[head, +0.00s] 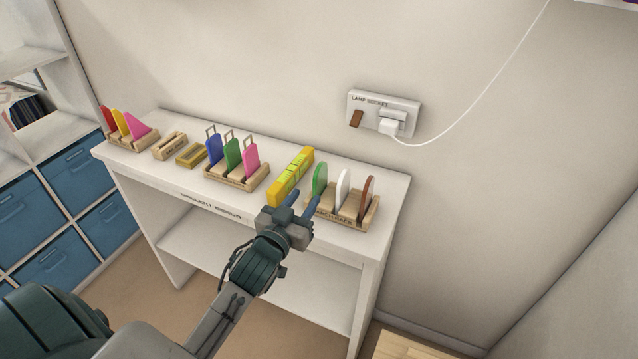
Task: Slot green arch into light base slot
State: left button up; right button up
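A green rounded arch (320,176) stands upright at the left end of a wooden rack (345,222) on the right part of the white table. A white arch and a brown arch stand beside it. My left gripper (300,201) is just in front of the green arch, its blue fingers apart with nothing seen between them. The right finger overlaps the rack's left end in the picture; I cannot tell whether it touches. A light wooden slotted base (170,147) lies on the left part of the table, next to a yellow slotted base (191,155). My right gripper is not in view.
A yellow block with green markings (290,177) stands just left of the green arch. A rack (236,180) with blue, green and pink handled pieces is between there and the bases. Another coloured rack (132,140) is at the far left. A wall socket (383,113) is behind.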

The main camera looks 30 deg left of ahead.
aim_at(320, 173)
pick_arm(q)
jog(key=w, duration=0.2)
jog(key=w+p, duration=0.1)
jog(key=w, duration=0.1)
jog(key=shift+w+a+r, duration=0.1)
jog(key=shift+r, duration=0.1)
jog(key=shift+w+f, duration=0.1)
jog(key=shift+w, duration=0.25)
jog(key=w+p, duration=0.2)
jog(key=w, duration=0.2)
jog(key=shift+w+a+r+p, duration=0.2)
jog(key=shift+w+a+p, duration=0.15)
jog(key=shift+a+p, duration=0.05)
jog(key=shift+w+f, duration=0.2)
jog(key=shift+w, duration=0.2)
jog(key=shift+s, duration=0.1)
jog(key=shift+c, duration=0.2)
jog(key=shift+r, duration=0.1)
grip_shut()
